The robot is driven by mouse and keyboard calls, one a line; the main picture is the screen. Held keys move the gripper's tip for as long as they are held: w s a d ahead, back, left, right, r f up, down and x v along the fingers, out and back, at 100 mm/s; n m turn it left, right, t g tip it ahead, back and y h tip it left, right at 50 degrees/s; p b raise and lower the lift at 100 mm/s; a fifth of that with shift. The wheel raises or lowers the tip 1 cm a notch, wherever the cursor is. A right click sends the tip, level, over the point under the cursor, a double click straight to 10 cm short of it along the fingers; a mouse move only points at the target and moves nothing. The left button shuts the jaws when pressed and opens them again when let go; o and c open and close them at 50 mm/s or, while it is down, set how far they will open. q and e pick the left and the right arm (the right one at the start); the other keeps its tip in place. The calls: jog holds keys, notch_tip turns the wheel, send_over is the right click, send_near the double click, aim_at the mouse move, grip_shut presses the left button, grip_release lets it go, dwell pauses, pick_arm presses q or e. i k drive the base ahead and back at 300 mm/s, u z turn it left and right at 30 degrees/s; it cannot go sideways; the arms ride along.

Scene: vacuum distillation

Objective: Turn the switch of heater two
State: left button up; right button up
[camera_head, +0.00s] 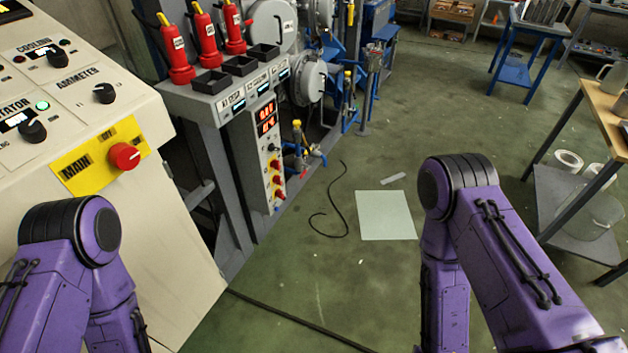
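No switch labelled heater two can be read in this view. A cream control console (165,235) stands at the left, cut off by the picture's edge. It carries black knobs by the labels COOLING (57,55) and AMMETER (104,92), and another black knob (33,131) by a partly cut label ending in "TATOR". A red MAIN knob (125,156) sits on a yellow plate at its front corner. Both of my purple arms show only their upper links and elbows, left arm in front of the console, right arm over the floor. Neither gripper is in view.
A grey rack holds red bottles (207,35), black trays (211,83) and a panel with red digits (266,118) and small red and yellow knobs. Cables and a pale sheet (386,215) lie on the green floor. A wooden-topped table (606,105) stands right. The middle floor is mostly free.

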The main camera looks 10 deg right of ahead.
aim_at(277, 179)
jog(key=k, duration=0.55)
jog(key=z, duration=1)
jog(key=i, duration=1.45)
jog(key=u, duration=0.8)
jog(key=i, duration=0.3)
jog(key=u, duration=0.2)
